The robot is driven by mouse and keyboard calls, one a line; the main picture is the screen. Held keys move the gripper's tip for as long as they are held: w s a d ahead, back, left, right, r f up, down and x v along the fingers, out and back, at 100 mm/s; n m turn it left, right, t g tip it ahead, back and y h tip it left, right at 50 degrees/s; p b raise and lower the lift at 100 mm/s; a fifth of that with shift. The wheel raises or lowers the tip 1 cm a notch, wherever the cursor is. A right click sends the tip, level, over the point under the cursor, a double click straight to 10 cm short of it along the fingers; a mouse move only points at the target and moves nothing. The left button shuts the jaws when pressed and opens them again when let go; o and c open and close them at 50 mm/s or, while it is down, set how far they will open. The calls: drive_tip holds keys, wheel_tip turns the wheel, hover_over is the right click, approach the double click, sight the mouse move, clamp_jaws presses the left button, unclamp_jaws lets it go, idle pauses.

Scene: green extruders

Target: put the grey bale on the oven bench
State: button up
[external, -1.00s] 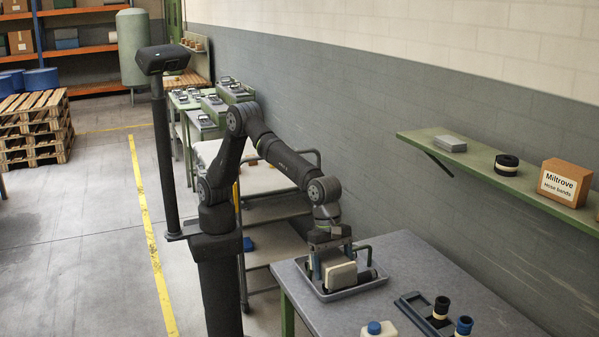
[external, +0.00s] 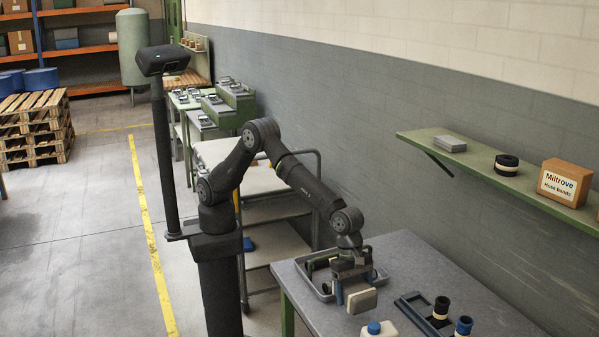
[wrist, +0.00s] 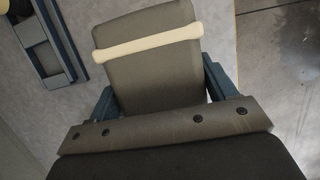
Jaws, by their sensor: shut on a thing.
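My gripper (external: 352,284) is shut on a block, which I take for the grey bale (wrist: 150,75). In the wrist view it looks grey with a cream band across it, and a blue finger is on each side. In the external view the bale (external: 362,301) shows a pale face and hangs beside the near right edge of the grey tray (external: 322,287), apparently above the grey table (external: 420,260). Its exact height is hard to tell. No surface is labelled as the oven bench, and I cannot tell which one it is.
A white bottle with a blue cap (external: 378,328) stands close in front of the bale. A blue-grey rack (external: 415,308) and dark banded rolls (external: 440,308) are to the right. A wall shelf (external: 480,165) holds boxes. Benches with green machines (external: 235,100) stand behind.

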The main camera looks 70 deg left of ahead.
sight(362, 276)
drive_tip(key=w, duration=0.1)
drive_tip(key=w+f, duration=0.2)
drive_tip(key=w, duration=0.1)
drive_tip(key=shift+d, duration=0.35)
drive_tip(key=shift+f, duration=2.05)
drive_tip(key=shift+f, duration=0.1)
drive_tip(key=o, duration=1.7)
drive_tip(key=shift+s+f, duration=0.1)
drive_tip(key=shift+c, duration=0.2)
drive_tip(key=v, duration=1.2)
